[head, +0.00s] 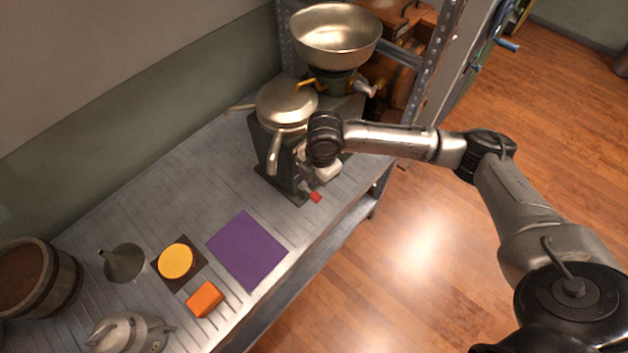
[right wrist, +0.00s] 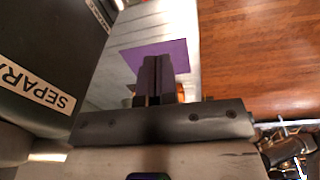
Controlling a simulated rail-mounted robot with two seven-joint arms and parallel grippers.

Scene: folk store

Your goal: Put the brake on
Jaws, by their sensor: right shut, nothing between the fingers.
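My right gripper (head: 310,188) is beside the separator's front right side, close to the red piece, partly hidden by my wrist. In the right wrist view its fingers (right wrist: 152,80) are shut with nothing between them. The separator's dark side with its white label (right wrist: 35,86) is at the left there. My left gripper is not in view.
A purple mat (head: 247,249), yellow disc (head: 175,261), orange block (head: 205,299), funnel (head: 123,262) and wooden barrel (head: 40,279) are on the bench (head: 165,205). The wooden floor at right is open.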

